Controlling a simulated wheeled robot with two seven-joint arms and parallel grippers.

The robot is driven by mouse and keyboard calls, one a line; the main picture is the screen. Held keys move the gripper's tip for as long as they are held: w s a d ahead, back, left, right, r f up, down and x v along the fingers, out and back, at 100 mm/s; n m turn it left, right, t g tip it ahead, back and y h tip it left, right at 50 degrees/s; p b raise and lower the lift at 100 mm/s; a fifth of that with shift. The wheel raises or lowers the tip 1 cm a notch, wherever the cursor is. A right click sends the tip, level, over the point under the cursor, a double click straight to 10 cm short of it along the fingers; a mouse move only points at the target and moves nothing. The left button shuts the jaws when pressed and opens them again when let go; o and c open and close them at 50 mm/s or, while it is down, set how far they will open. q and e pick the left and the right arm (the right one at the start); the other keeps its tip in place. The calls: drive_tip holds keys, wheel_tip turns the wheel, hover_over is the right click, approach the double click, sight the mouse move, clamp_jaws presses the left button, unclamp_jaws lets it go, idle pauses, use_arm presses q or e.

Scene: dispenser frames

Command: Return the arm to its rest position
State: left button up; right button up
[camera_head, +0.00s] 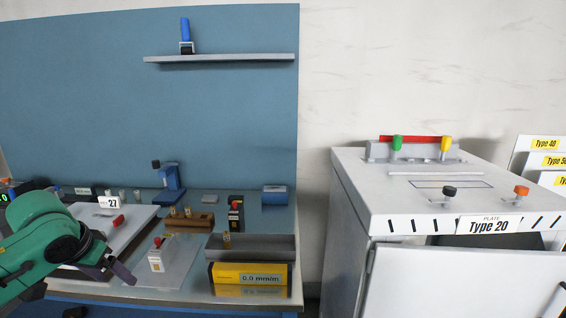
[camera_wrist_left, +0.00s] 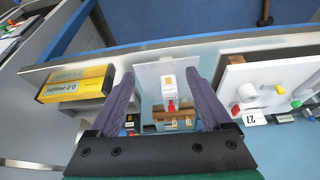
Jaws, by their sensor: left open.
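My left arm (camera_head: 42,235), green, comes in from the left in the head view. Its gripper (camera_head: 118,272) has dark purple fingers and is just left of and in front of a small white dispenser (camera_head: 157,258) with a red top. In the left wrist view the two fingers of the gripper (camera_wrist_left: 161,75) are spread wide. The white dispenser (camera_wrist_left: 168,88) shows in the gap between them, with no finger seen touching it. The dispenser stands upright on a pale translucent mat (camera_head: 180,278). My right gripper is not in view.
A white board labelled 27 (camera_head: 140,215) lies behind the gripper. A yellow gauge block (camera_head: 225,272) and grey tray (camera_head: 275,246) are right of the mat. A wooden block (camera_head: 190,222) stands behind. A white cabinet (camera_head: 345,230) labelled Type 20 stands far right.

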use_arm(q)
drive_tip(key=s+d+f+m+h, duration=0.1)
drive_tip(key=s+d+f+m, duration=0.1)
drive_tip(key=d+f, duration=0.7)
drive_tip(key=s+d+f+m+h, duration=0.1)
drive_tip(key=s+d+f+m, duration=0.15)
drive_tip(key=d+f, duration=0.7)
drive_tip(key=s+a+f+n+y, duration=0.1)
drive_tip(key=s+a+f, duration=0.1)
drive_tip(key=s, duration=0.3)
drive_tip(key=s+a+f+n+y, duration=0.1)
drive_tip(key=s+f+n, duration=0.1)
drive_tip(key=s, duration=0.4)
drive_tip(key=s+f+g, duration=0.1)
drive_tip(key=s+f, duration=0.1)
drive_tip(key=f, duration=1.1)
drive_tip(key=s+f+g, duration=0.1)
drive_tip(key=s+f, duration=0.1)
drive_tip(key=f, duration=1)
drive_tip(key=s+a+f+g, duration=0.1)
drive_tip(key=s+a+f, duration=0.2)
drive_tip(key=s+f, duration=1)
drive_tip(key=shift+s+a, duration=0.3)
drive_tip(key=shift+s, duration=0.85)
drive_tip(key=shift+m, duration=0.25)
